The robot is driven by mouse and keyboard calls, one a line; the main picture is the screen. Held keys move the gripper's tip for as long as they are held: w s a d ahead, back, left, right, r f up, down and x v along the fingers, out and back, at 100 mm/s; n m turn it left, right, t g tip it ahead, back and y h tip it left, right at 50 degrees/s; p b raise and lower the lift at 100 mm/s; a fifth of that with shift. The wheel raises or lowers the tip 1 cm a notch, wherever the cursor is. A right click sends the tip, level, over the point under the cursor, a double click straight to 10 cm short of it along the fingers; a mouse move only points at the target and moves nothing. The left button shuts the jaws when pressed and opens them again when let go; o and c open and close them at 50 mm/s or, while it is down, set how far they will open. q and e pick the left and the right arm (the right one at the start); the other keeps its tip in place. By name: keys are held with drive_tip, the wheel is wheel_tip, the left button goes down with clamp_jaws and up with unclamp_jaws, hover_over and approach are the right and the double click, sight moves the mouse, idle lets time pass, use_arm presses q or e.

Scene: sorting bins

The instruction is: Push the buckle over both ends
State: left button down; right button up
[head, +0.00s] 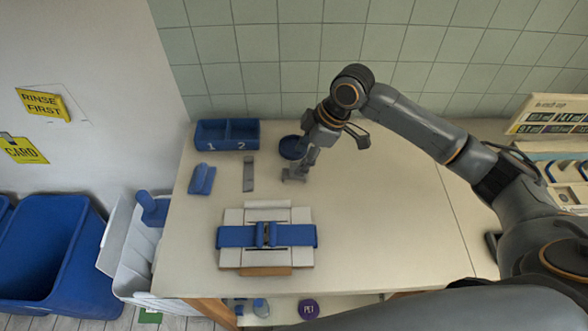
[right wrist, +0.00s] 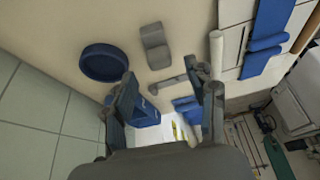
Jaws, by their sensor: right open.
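A pale flat box (head: 267,259) lies on the table with a blue strap (head: 236,236) laid across it. The strap also shows at the upper right of the right wrist view (right wrist: 265,45), where the buckle is not clear. My right gripper (head: 299,170) is open, behind and slightly right of the box, apart from it. Its two fingers stand apart in the right wrist view (right wrist: 170,85). My left gripper is not in view.
A blue two-part bin (head: 226,122) marked 1 and 2 stands at the back left. A blue round dish (head: 289,148) is beside my right gripper. A grey strip (head: 248,173) and a folded blue piece (head: 202,180) lie left. The table's right side is clear.

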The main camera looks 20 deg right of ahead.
sight(296, 166)
drive_tip(key=shift+w+a+f, duration=0.15)
drive_tip(key=shift+a+f, duration=0.05)
drive_tip(key=shift+f, duration=0.35)
drive_tip(key=p+x, duration=0.2)
drive_tip(key=x, duration=0.2)
drive_tip(key=shift+f, duration=0.45)
drive_tip(key=c, duration=0.9)
